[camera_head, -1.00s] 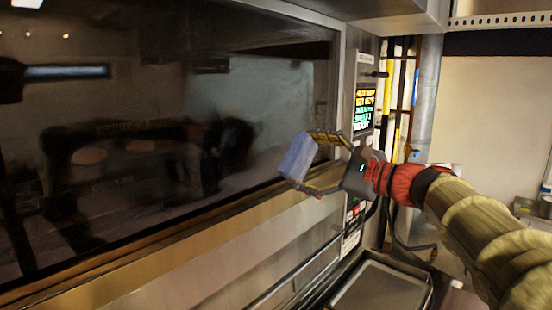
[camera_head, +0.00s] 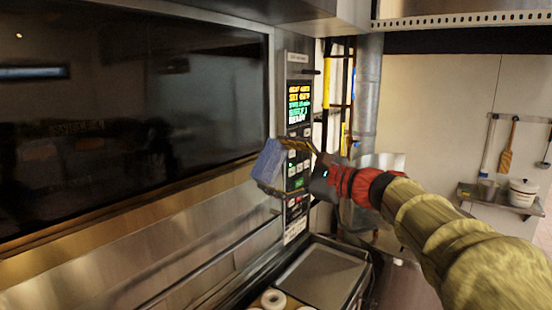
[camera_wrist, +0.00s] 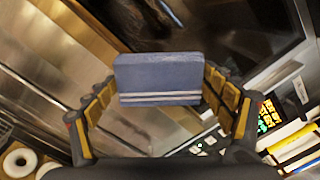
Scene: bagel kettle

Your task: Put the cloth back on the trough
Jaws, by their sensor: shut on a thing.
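The folded blue cloth (camera_head: 267,161) is held up in front of the oven's right edge and control panel. In the wrist view the cloth (camera_wrist: 158,72) looks like a flat block with two pale stripes along its lower part. My gripper (camera_head: 276,166) is shut on the cloth, with one finger on each side of it. A rectangular metal basin (camera_head: 322,276) with a dark rim lies below and to the right of the gripper; I cannot tell whether this is the trough. The cloth is in the air, clear of the basin.
The dark oven window (camera_head: 130,110) fills the left, with a steel ledge below it. A lit control panel (camera_head: 299,105) stands behind the gripper. Bagels (camera_head: 273,299) lie at the bottom edge. Pipes and a wall shelf (camera_head: 500,197) with pots are to the right.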

